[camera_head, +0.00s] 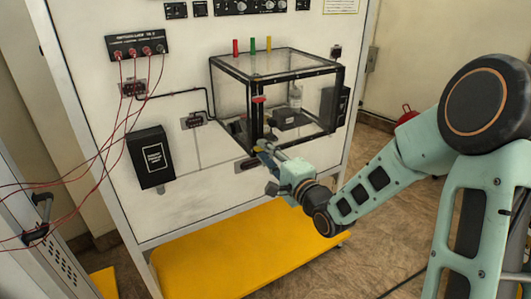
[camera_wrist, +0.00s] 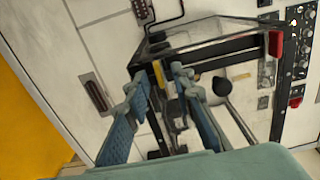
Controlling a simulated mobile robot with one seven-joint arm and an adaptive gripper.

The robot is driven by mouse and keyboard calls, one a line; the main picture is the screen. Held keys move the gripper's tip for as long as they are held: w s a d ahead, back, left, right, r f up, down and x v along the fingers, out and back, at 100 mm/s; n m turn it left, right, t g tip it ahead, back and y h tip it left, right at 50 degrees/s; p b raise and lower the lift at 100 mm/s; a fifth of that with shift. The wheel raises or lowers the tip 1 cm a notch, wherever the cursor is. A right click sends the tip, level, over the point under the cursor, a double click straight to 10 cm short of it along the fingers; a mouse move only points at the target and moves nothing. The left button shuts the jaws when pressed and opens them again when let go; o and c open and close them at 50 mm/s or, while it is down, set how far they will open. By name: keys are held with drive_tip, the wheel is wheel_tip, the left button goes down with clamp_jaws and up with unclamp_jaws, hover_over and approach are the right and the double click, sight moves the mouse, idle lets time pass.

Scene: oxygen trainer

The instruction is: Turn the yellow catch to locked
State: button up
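The yellow catch (camera_wrist: 159,74) is a small yellow strip at the black frame of the clear box (camera_head: 290,64). In the wrist view it shows between my gripper's two blue-grey fingertips. My gripper (camera_wrist: 160,76) is open, with a clear gap between the fingers. I cannot tell whether either finger touches the catch. In the head view my gripper (camera_head: 264,149) is at the lower front corner of the box, and a small speck of yellow (camera_head: 262,142) shows there, mostly hidden.
A red part (camera_head: 259,99) sits on the box's front frame. Red, yellow and green posts stand on top. A black box (camera_head: 151,157) hangs at the left, and red cables run from a socket panel (camera_head: 137,46). A yellow shelf (camera_head: 230,262) is below.

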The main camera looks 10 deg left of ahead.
drive_tip(key=v, duration=0.7)
drive_tip(key=shift+s+d, duration=0.2)
